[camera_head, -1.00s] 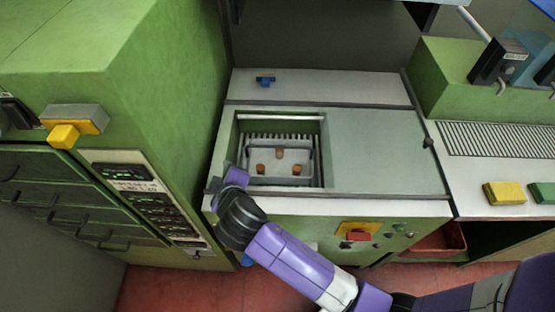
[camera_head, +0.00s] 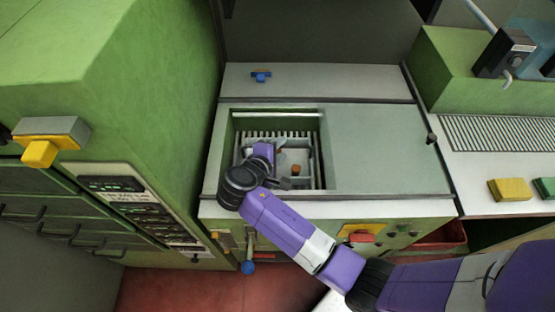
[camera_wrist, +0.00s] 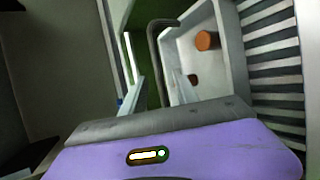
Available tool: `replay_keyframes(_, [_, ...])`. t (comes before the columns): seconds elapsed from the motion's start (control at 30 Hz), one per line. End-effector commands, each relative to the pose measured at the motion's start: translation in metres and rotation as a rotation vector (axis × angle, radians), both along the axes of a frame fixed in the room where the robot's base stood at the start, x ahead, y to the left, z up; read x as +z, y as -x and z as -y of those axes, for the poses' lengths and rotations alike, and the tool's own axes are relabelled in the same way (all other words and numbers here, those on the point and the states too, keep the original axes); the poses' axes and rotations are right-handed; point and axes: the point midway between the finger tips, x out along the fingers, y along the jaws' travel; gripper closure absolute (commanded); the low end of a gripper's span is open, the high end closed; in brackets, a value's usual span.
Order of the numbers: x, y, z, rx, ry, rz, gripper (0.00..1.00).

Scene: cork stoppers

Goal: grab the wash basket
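The wash basket (camera_head: 308,160) is a grey open tray with orange-brown corks in it, sitting in the recessed well of the machine. In the wrist view its pale inside (camera_wrist: 222,72) shows, with a cork (camera_wrist: 207,40) and a second, partly hidden one. A dark bar-like handle (camera_wrist: 154,55) runs along the basket's left side there. My gripper (camera_head: 276,165) is over the basket's left part and hides some of it. In the wrist view its fingers (camera_wrist: 158,88) are apart, with the handle between them. I cannot tell whether either finger touches it.
The well's rim (camera_head: 228,150) surrounds the basket closely, with a slatted rack (camera_wrist: 275,50) beside it. A flat grey cover (camera_head: 375,150) lies right of the well. A tall green cabinet (camera_head: 150,90) stands close on the left. A small blue valve (camera_head: 261,76) is on the back ledge.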

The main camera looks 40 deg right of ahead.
Motion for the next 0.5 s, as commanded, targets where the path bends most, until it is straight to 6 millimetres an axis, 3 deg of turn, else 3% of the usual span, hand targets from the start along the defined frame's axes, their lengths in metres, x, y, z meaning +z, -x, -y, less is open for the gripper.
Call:
replay_keyframes(0.2, [-0.012,-0.007,0.022,-0.001,-0.001,0.0,0.64])
replay_keyframes(0.5, [-0.015,-0.008,0.025,0.001,-0.002,0.001,0.66])
